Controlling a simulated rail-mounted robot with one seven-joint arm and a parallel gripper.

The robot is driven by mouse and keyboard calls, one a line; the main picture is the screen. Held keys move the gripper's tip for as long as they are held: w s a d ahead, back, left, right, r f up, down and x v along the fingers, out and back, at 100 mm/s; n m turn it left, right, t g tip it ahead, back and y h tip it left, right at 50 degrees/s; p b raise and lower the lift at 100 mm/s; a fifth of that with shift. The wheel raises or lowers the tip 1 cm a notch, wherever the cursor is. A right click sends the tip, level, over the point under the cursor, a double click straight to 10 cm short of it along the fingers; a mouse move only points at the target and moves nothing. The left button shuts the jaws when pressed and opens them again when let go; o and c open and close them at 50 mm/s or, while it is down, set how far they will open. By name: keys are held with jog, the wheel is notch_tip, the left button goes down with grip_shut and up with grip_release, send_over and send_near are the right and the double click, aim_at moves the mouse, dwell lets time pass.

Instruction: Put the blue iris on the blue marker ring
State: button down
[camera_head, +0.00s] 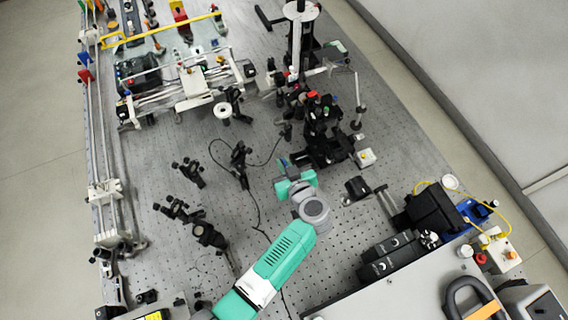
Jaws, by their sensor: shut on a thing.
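My teal and grey arm reaches from the bottom of the picture to the middle of the perforated bench. My gripper (287,168) is at its far end, low over the bench, left of the black optics cluster. The gripper is shut on a small blue piece, the blue iris (283,162), of which only a little shows. The fingers are small and partly hidden by the wrist. I cannot make out the blue marker ring; it may be hidden or too small to see.
A black stage and post cluster (323,145) stands just right of the gripper. Black mounts (240,160) with loose cables stand to the left. A white-topped post (222,111) is farther back. Bare perforated bench (300,250) lies right of the forearm.

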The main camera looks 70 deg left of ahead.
jog(key=c, duration=1.6)
grip_release()
jog(key=shift+o, duration=0.2)
jog(key=shift+r+p, duration=0.3)
jog(key=shift+p, duration=0.15)
jog(key=b+v, duration=0.2)
jog(key=v, duration=0.9)
jog(key=shift+d, duration=0.5)
